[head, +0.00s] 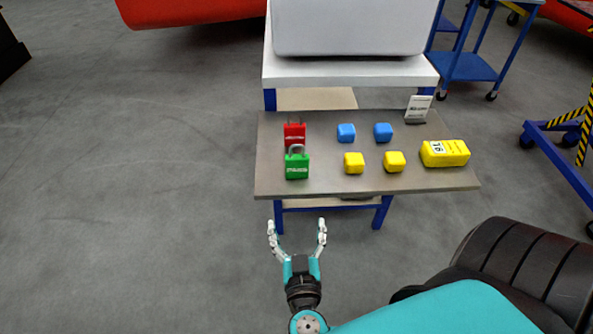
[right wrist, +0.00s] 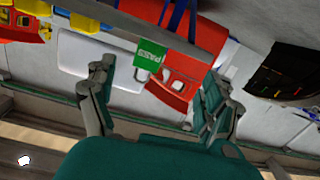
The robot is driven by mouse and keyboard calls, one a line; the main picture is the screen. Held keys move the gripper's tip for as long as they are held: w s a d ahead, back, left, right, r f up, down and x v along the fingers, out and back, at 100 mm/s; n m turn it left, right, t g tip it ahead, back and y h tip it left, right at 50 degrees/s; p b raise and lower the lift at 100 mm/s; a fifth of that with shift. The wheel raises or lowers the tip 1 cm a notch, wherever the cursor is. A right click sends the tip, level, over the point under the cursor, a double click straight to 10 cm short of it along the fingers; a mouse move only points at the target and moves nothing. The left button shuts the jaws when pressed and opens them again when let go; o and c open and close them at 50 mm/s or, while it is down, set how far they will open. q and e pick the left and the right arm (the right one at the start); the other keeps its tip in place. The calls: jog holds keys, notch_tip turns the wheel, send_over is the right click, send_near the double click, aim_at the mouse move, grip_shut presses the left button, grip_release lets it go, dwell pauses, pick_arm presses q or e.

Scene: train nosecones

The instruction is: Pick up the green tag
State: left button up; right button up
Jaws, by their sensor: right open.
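The green tag (head: 297,167) is shaped like a padlock with a grey shackle and has white lettering. It stands near the front left of the grey tabletop (head: 330,185), just in front of a similar red tag (head: 294,135). In the right wrist view a green piece with white lettering (right wrist: 148,57) shows between and beyond the fingers. My right gripper (head: 297,228) is open and empty, short of the table's front edge and apart from the green tag. Its spread fingers also show in the right wrist view (right wrist: 160,76). My left gripper is not in view.
Two blue blocks (head: 346,132), two yellow blocks (head: 354,163) and a longer yellow block (head: 444,153) sit right of the tags. A small white sign (head: 418,109) stands behind them. A white-topped table (head: 350,72) adjoins the back. The floor at left (head: 130,190) is clear.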

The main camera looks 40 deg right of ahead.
notch_tip(320, 180, up, 4)
jog(key=f+m+h, duration=0.1)
jog(key=p, duration=0.3)
send_near(297, 165)
jog(key=shift+t, duration=0.3)
jog(key=x, duration=0.2)
jog(key=p+x, duration=0.1)
jog(key=x, duration=0.2)
jog(key=shift+w+f, duration=0.2)
jog(key=shift+w, duration=0.1)
jog(key=shift+w+d, duration=0.15)
jog(key=shift+d, duration=0.05)
jog(key=p+x, duration=0.3)
jog(key=x, duration=0.2)
jog(key=shift+d, duration=0.1)
jog(key=shift+d+f, duration=0.1)
jog(key=shift+f, duration=0.05)
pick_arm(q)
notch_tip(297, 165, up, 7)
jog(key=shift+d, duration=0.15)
pick_arm(e)
jog(key=c, duration=1.3)
